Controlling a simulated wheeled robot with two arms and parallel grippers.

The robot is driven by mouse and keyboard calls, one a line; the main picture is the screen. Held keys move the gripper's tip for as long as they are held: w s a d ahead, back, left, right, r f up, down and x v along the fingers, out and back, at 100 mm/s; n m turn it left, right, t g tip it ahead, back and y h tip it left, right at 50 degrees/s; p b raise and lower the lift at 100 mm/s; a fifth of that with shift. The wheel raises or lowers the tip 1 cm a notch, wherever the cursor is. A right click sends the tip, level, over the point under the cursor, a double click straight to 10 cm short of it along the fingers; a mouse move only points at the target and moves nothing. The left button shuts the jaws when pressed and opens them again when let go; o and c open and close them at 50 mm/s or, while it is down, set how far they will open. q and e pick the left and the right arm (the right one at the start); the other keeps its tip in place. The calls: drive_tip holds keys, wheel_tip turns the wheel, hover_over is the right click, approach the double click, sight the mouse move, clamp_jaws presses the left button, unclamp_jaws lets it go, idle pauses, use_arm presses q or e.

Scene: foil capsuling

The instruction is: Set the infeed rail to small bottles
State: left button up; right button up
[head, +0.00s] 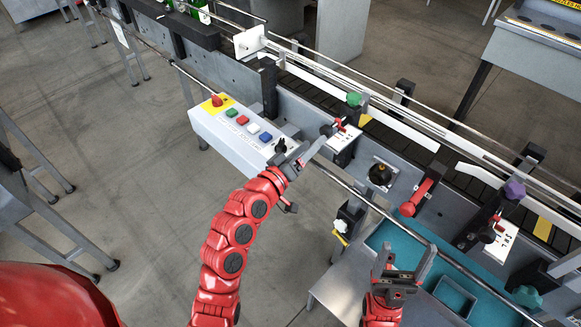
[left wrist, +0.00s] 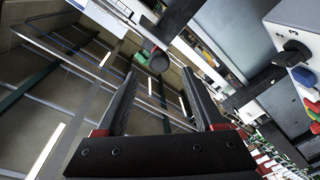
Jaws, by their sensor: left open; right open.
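The infeed rail (head: 400,131) is a pale strip along the dark conveyor in the head view. A green knob (head: 354,99) and a purple knob (head: 515,188) sit on its brackets. A white scale plate (head: 345,138) with a red pointer is below the green knob; another scale plate (head: 503,240) is below the purple one. My left gripper (head: 314,150) is open beside the nearer scale plate. In the left wrist view, a dark round knob end (left wrist: 158,61) shows beyond its parted, empty fingers. My right gripper (head: 406,258) is open and empty over the teal tray's left end.
A white control box (head: 240,130) with coloured buttons and a black selector is left of my left gripper. A long metal bar (head: 370,203) runs along the machine front. A red handle (head: 416,197) sticks out between the scale plates. The teal tray (head: 400,233) is at lower right.

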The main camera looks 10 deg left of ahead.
use_arm(q)
drive_tip(key=b+v, duration=0.2)
drive_tip(key=v, duration=0.5)
drive_tip(key=shift+s+a, duration=0.2)
drive_tip(key=shift+s, duration=0.15)
